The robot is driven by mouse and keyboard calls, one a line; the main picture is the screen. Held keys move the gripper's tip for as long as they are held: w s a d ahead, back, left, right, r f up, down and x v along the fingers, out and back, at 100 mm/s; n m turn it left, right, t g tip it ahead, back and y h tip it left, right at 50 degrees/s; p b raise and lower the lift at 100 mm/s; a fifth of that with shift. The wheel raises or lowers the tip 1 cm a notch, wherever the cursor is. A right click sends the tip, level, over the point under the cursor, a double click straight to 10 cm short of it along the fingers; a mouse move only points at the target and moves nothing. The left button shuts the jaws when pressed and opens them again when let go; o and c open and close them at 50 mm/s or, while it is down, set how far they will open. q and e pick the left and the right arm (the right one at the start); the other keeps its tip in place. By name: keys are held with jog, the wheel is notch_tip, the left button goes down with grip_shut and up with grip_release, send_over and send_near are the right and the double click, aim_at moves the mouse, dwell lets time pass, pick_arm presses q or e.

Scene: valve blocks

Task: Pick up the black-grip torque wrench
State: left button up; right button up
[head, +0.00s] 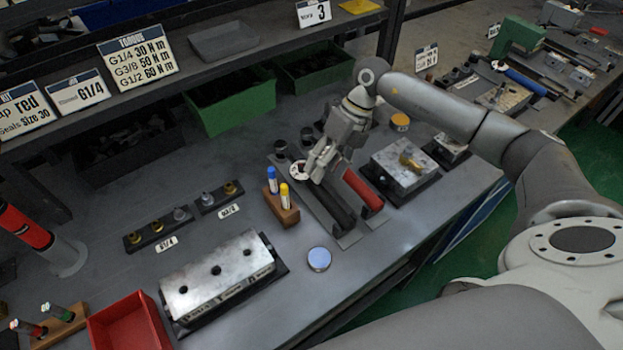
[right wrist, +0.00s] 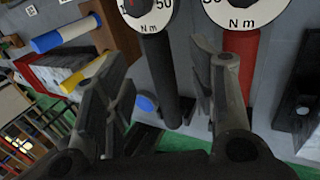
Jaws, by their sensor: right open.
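The black-grip torque wrench (head: 337,208) lies on the bench beside the red-grip wrench (head: 362,189). In the right wrist view its black grip (right wrist: 160,78) runs downward below a round dial marked N m, and the red grip (right wrist: 240,62) is to its right. My right gripper (head: 318,163) is over the dial end of the black-grip wrench and hides part of it. In the right wrist view my right gripper's fingers (right wrist: 152,78) are apart, with the black grip showing between them. My left gripper is not in view.
A wooden block (head: 284,211) with blue and yellow markers stands left of the wrenches. A metal valve block (head: 402,167) is to their right, and a round blue-topped lid (head: 319,259) is in front. A long metal block (head: 218,276) lies further left.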

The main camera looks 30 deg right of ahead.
aim_at(315, 186)
jog(key=shift+a+f, duration=0.2)
jog(key=shift+f, duration=0.15)
jog(key=shift+w+a+f, duration=0.1)
jog(key=shift+a+f, duration=0.05)
jog(key=shift+f, duration=0.1)
jog(key=p+x, duration=0.2)
jog(key=x, duration=0.2)
jog(key=shift+a+f, duration=0.1)
jog(key=shift+a, duration=0.05)
jog(key=shift+a+f, duration=0.1)
jog(key=shift+f, duration=0.15)
jog(key=c, duration=0.6)
grip_shut()
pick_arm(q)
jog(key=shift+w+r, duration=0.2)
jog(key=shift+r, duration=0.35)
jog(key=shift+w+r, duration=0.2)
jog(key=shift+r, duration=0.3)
pick_arm(e)
jog(key=shift+r, duration=0.15)
